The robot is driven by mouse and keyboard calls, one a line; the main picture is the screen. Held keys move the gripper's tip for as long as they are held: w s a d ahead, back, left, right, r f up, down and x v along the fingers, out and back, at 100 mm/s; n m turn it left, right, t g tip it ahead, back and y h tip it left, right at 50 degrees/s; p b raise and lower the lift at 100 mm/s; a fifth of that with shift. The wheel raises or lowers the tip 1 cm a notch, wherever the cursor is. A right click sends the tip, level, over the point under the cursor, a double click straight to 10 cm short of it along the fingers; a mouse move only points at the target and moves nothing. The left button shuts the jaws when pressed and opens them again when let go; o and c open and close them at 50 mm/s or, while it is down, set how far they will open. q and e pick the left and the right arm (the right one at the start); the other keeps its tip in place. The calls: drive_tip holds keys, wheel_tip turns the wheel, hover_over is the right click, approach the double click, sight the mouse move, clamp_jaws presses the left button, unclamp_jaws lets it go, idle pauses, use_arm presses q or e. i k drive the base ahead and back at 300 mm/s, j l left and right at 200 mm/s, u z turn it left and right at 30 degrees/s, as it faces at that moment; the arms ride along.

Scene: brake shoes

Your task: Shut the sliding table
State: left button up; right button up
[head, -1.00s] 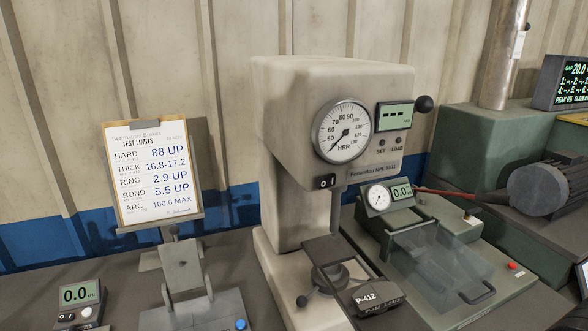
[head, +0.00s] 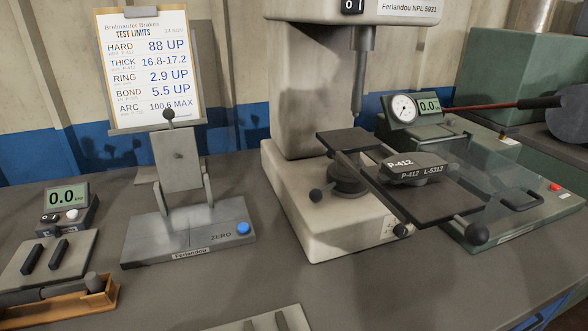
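The sliding table (head: 440,205) is a dark flat plate at the hardness tester (head: 300,120). It stands out to the right of the tester's small anvil plate (head: 348,141) and reaches out over the bench. A dark block labelled P-412 L-5313 (head: 412,167) lies on it. Neither of my grippers is in view.
A clear-covered gauge fixture (head: 530,195) stands right of and behind the sliding table. A grey Ferlandou stand (head: 188,235) with a blue button stands left of the tester. An orange tray (head: 75,305) lies front left. The bench before the tester is mostly clear.

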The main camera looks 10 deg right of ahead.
sight(430, 202)
drive_tip(key=z, duration=1.3)
drive_tip(key=k+j+u, duration=0.15)
drive_tip(key=k+j, duration=0.05)
drive_tip(key=j, duration=0.05)
